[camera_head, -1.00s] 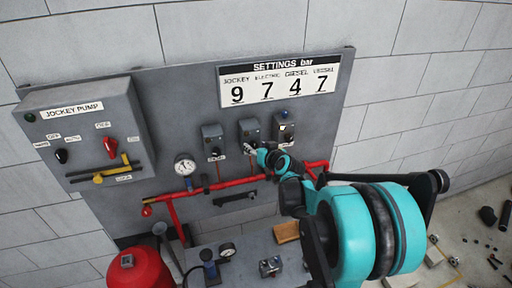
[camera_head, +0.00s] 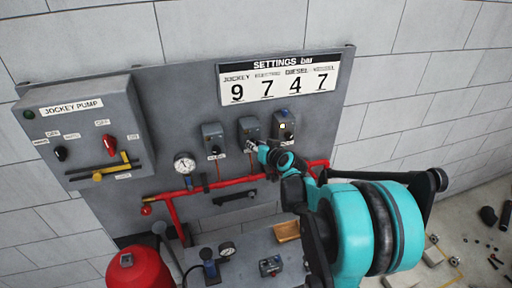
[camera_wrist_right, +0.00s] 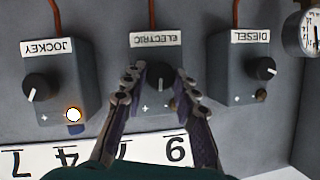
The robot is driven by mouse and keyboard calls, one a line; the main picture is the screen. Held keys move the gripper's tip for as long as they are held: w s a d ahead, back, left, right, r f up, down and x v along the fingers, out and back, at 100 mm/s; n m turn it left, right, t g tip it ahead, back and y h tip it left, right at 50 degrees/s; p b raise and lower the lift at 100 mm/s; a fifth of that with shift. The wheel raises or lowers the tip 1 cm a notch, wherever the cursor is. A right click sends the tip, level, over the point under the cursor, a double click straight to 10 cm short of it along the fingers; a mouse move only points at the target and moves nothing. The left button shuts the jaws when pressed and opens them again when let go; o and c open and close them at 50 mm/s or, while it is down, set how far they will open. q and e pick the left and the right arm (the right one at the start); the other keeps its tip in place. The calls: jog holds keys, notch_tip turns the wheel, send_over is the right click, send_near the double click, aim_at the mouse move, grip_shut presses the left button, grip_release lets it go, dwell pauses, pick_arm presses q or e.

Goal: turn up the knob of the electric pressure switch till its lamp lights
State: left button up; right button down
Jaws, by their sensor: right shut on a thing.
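The electric pressure switch is the middle grey box (camera_head: 249,126) of three on the panel. In the right wrist view its box (camera_wrist_right: 153,58) carries an ELECTRIC label, and its black knob (camera_wrist_right: 160,77) sits between my fingers. My right gripper (camera_head: 254,146) is shut on this knob; in the right wrist view its fingers (camera_wrist_right: 160,80) lie on either side of it. The switch's lamp is largely hidden by a finger; I cannot tell whether it is lit. My left gripper is not in view.
In the right wrist view the box labelled JOCKEY (camera_wrist_right: 60,75) shows a bright lamp (camera_wrist_right: 74,114); the box labelled DIESEL (camera_wrist_right: 238,68) has a dark one. The settings sign (camera_head: 279,80) hangs above. A red pipe (camera_head: 235,184) and a gauge (camera_head: 185,164) are below left.

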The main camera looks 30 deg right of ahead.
jog(key=c, duration=1.2)
grip_release()
jog(key=shift+o, duration=0.2)
jog(key=shift+s+r, duration=0.1)
jog(key=v, duration=1.2)
